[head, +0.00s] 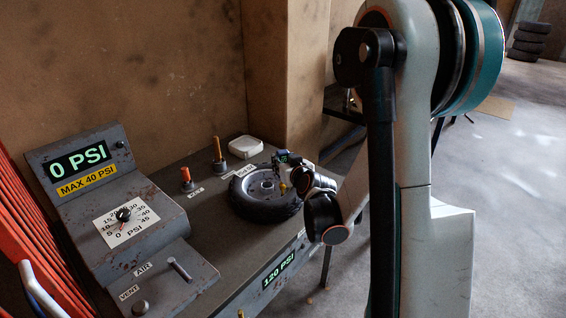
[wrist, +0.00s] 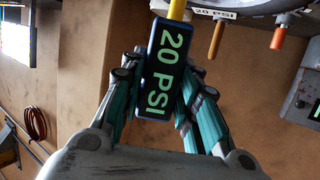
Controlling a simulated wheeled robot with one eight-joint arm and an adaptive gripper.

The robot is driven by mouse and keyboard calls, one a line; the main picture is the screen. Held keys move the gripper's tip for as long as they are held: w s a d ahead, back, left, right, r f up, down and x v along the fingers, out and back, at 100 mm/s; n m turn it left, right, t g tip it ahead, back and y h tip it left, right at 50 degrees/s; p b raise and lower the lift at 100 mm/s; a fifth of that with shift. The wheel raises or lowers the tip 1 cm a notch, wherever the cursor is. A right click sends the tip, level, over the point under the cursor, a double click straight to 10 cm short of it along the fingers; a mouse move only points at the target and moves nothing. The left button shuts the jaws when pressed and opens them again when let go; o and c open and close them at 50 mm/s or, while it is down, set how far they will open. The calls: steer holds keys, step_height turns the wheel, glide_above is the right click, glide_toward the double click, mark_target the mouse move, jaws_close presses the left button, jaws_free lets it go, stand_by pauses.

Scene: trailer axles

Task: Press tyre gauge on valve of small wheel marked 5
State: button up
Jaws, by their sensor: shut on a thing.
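The tyre gauge (wrist: 165,68) is a dark box with a green display reading 20 PSI and a yellow stem (wrist: 176,9) running out of the top of the wrist view. My gripper (wrist: 168,75) is shut on its body, a finger on each side. In the head view the gauge (head: 283,157) stands above the right side of a small wheel (head: 249,206), which lies flat on the bench with a black tyre and pale hub. The yellow tip (head: 282,187) is down by the hub. Whether it touches the valve is hidden. No mark 5 is legible.
The grey bench (head: 200,230) carries a panel (head: 107,210) reading 0 PSI, MAX 40 PSI, with a dial. A wall stands close behind.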

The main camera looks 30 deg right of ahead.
mark_target(283, 152)
steer(key=shift+r, duration=0.1)
steer(key=shift+r+p, duration=2)
steer(key=shift+r, duration=0.9)
